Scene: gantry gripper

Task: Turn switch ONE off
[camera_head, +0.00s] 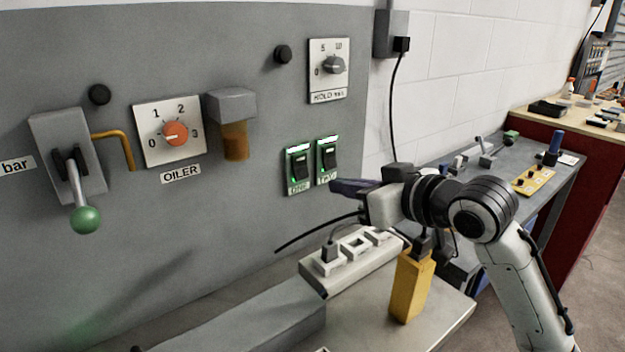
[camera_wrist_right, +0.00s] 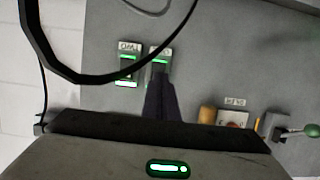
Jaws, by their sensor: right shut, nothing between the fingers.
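Switch ONE (camera_head: 299,168) is a black rocker in a green-lit frame on the grey panel, with its label below it. Switch TWO (camera_head: 328,158) is a similar green-lit rocker just to its right. My right gripper (camera_head: 336,186) is shut and empty, its fingertips pointing at the panel just below and right of switch ONE. In the wrist view, which is upside down, the shut fingers (camera_wrist_right: 160,88) overlap part of switch ONE (camera_wrist_right: 158,62), while switch TWO (camera_wrist_right: 128,66) shows beside them. I cannot tell whether the fingertips touch the panel. My left gripper is out of view.
The OILER dial (camera_head: 175,133), an amber-bottomed grey box (camera_head: 235,140) and a green-knobbed lever (camera_head: 85,218) are on the panel to the left. The HOLD dial (camera_head: 334,65) is above. A power strip (camera_head: 350,262) and a yellow block (camera_head: 410,288) stand below my right gripper.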

